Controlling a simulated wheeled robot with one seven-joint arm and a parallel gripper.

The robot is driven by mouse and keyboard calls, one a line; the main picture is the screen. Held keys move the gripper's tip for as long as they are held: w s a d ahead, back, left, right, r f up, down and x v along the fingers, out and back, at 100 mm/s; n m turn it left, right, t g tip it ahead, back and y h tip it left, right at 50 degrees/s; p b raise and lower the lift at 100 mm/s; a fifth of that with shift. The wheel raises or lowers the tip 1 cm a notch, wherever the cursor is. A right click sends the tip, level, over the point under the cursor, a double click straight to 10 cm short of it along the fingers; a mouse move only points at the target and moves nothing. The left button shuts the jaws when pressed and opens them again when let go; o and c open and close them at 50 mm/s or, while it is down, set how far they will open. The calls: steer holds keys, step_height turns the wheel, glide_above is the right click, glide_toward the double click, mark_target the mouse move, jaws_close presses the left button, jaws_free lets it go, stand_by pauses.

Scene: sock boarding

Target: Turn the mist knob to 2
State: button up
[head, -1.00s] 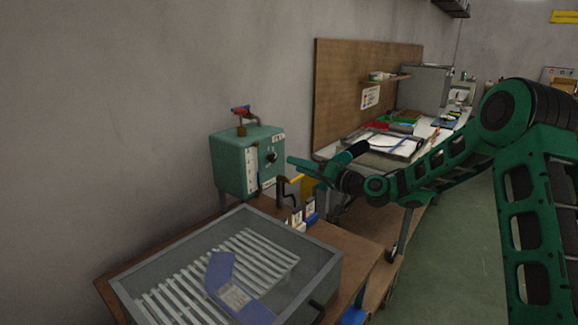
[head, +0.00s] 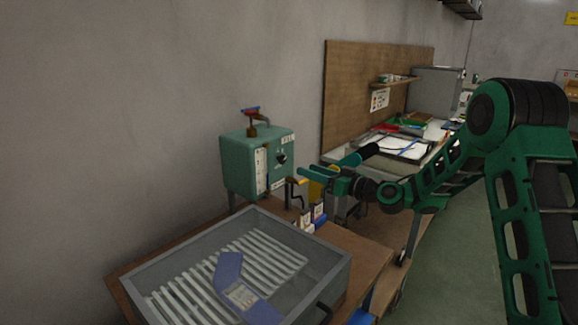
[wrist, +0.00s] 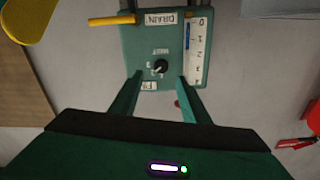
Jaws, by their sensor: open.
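The mist knob (head: 281,159) is a small black dial on the front of a teal box (head: 238,165). In the wrist view the knob (wrist: 160,67) sits below the upside-down word MIST, with small numbers beside it. A pale pointer mark shows on the knob, but I cannot tell which number it points to. My gripper (head: 302,171) is open, in front of the box and a little right of and below the knob in the head view. In the wrist view my gripper's two fingers (wrist: 159,82) stand apart on either side of the knob, with nothing between them.
A yellow-handled drain lever (wrist: 112,20) and a white scale strip (wrist: 196,45) flank the knob. A red-handled valve (head: 250,113) tops the box. A grey slatted tray (head: 335,285) stands on the bench in front. A cluttered worktable is behind my arm.

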mark_target(284, 160)
steer(key=w+a, duration=0.2)
steer(key=w+a+n, duration=0.1)
steer(key=w+a, duration=0.1)
steer(key=a, duration=0.1)
steer(key=w+a+n, duration=0.1)
steer(key=w+a, duration=0.1)
steer(key=a, duration=0.1)
steer(key=shift+w+a+r, duration=0.15)
steer(key=shift+w+a, duration=0.05)
steer(key=shift+w, duration=0.1)
steer(key=c, duration=1)
